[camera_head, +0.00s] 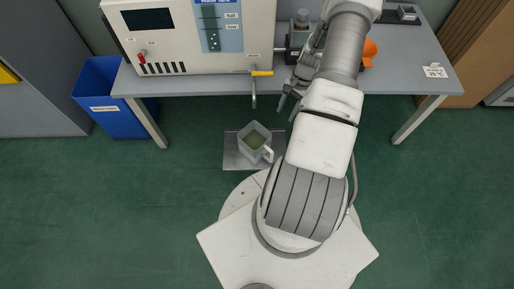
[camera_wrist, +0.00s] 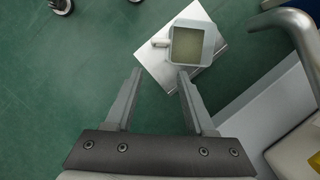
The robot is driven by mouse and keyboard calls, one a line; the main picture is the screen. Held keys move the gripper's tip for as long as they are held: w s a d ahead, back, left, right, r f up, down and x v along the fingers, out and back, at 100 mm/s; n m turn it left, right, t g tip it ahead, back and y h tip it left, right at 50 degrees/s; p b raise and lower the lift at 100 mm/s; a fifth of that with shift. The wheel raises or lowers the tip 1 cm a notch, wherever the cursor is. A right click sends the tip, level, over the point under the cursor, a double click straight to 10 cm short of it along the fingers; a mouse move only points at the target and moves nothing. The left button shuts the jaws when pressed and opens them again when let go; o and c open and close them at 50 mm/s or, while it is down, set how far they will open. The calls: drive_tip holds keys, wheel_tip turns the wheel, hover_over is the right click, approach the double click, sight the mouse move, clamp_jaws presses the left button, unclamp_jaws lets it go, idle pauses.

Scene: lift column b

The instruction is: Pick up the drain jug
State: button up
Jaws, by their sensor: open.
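The drain jug (camera_head: 255,142) is a pale, square jug with a handle at its right front and murky greenish liquid inside. It stands upright on a flat grey metal plate (camera_head: 232,161) on the floor, in front of the bench. In the wrist view the jug (camera_wrist: 190,44) shows from above, beyond my fingertips, with its handle pointing left. My gripper (camera_wrist: 161,70) is open with nothing between its fingers; the right fingertip appears close to the jug's near edge, and I cannot tell whether they touch. In the head view my gripper (camera_head: 287,103) is partly hidden by my arm, right of the jug.
A machine (camera_head: 195,38) with a yellow-handled drain tap (camera_head: 262,73) and a downward spout stands on the bench (camera_head: 200,83). An orange object (camera_head: 370,48) sits behind my arm. Green floor left of the plate is clear.

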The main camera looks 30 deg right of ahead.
drive_tip(key=m+b, duration=0.1)
drive_tip(key=m, duration=0.1)
approach(272, 157)
drive_tip(key=shift+y, duration=0.4)
drive_tip(key=shift+w+d+f+b+x, duration=0.15)
drive_tip(key=shift+d+b+x, duration=0.1)
drive_tip(key=shift+b+x, duration=1.3)
drive_tip(key=shift+w+d+f+b+x, duration=0.1)
drive_tip(key=shift+d+b+x, duration=0.2)
drive_tip(key=shift+b+x, duration=1.3)
drive_tip(key=shift+w+d+f+b+x, duration=0.2)
drive_tip(key=shift+b+x, duration=0.3)
drive_tip(key=shift+x, duration=2.1)
drive_tip(key=shift+r, duration=0.15)
clamp_jaws()
